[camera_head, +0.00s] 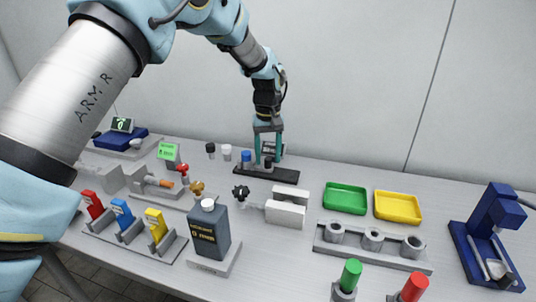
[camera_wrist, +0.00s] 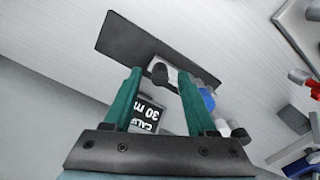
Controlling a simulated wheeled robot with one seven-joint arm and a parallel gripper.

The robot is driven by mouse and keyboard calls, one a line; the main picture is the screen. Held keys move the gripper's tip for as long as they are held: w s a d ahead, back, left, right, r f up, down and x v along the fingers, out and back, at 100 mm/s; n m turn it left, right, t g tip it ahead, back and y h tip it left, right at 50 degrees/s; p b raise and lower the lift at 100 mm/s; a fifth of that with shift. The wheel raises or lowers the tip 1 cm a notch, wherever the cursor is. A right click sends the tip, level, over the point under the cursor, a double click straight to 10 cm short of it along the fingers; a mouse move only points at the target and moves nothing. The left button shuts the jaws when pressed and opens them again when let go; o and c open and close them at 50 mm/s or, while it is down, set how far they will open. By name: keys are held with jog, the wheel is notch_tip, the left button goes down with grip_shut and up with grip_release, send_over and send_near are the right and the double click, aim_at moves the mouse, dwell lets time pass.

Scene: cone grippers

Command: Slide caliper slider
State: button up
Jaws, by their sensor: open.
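The caliper is a long black bar (camera_head: 265,173) at the back middle of the table. It also shows as a dark bar in the wrist view (camera_wrist: 125,38), with a grey slider block bearing a black knob (camera_wrist: 160,73). A dark display (camera_wrist: 146,114) reading "CALI… 30 m…" lies partly hidden behind my fingers. My gripper (camera_head: 268,158) points down over the bar. In the wrist view, its teal fingers (camera_wrist: 159,76) are apart, with the knob between their tips. I cannot tell whether either finger touches it.
A blue-capped object (camera_head: 246,157) stands close left of my gripper, with white (camera_head: 227,152) and black (camera_head: 210,150) capped ones further left. A grey block fixture (camera_head: 286,213) is in front. Green (camera_head: 345,197) and yellow (camera_head: 398,206) trays are to the right. The wall is close behind.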

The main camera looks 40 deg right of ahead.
jog(key=shift+c, duration=0.4)
grip_shut()
dwell(0.9)
